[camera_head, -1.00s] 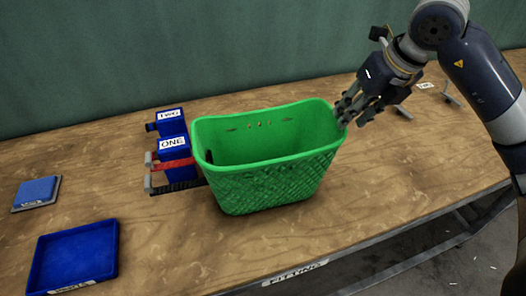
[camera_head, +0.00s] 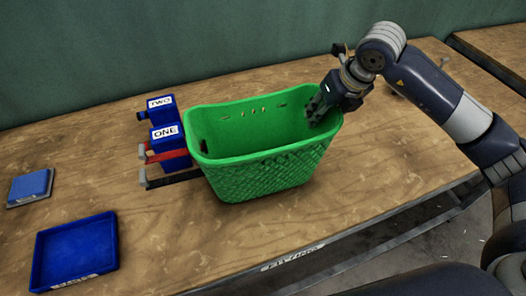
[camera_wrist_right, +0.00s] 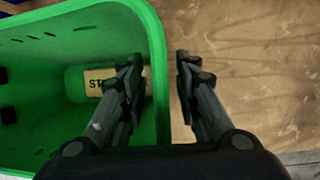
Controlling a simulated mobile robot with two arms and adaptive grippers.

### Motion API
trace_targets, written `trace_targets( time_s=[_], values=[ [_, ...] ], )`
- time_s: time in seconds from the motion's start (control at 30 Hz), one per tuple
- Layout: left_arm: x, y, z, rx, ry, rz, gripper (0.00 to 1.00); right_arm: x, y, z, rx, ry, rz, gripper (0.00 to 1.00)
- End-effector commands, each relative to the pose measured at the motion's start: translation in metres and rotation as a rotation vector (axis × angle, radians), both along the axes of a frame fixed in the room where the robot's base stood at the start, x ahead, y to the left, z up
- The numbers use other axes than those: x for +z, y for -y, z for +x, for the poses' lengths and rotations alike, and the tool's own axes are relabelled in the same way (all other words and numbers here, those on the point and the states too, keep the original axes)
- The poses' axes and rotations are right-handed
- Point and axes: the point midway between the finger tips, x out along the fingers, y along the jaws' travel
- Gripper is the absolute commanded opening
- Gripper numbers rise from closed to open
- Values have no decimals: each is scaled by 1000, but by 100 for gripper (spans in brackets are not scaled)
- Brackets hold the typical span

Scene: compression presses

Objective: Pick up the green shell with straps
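The green shell (camera_head: 262,172) is a basket-like tub with a woven lower wall, standing upright on the wooden table. My right gripper (camera_head: 318,106) is at the shell's right rim in the head view. In the right wrist view my right gripper (camera_wrist_right: 155,75) is open, one finger inside the green shell (camera_wrist_right: 150,30) and the other outside over the table, with the rim between them. A gap shows between the fingers and the wall. A tan label lies inside the shell near the inner finger. The straps cannot be made out clearly. My left gripper is not in view.
Blue presses labelled TWO (camera_head: 160,107) and ONE (camera_head: 167,140) stand left of the shell, with a red bar (camera_head: 167,156) close to it. A blue tray (camera_head: 75,252) and a small blue pad (camera_head: 30,187) lie further left. The table front is clear.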

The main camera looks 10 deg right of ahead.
Motion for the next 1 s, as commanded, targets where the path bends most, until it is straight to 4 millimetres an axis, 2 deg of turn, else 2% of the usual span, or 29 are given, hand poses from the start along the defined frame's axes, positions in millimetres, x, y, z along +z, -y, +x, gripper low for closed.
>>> trace_targets(
  time_s=[0.07,0.17,0.6,1.0],
  values=[
    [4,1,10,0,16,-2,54,-7,-1,3,0,-1,1,30],
    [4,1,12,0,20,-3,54,-11,-1,5,-1,0,0,30],
    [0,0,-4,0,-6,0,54,-12,-1,5,0,1,0,30],
    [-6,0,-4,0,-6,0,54,-16,-1,5,-1,1,0,30]
  ],
)
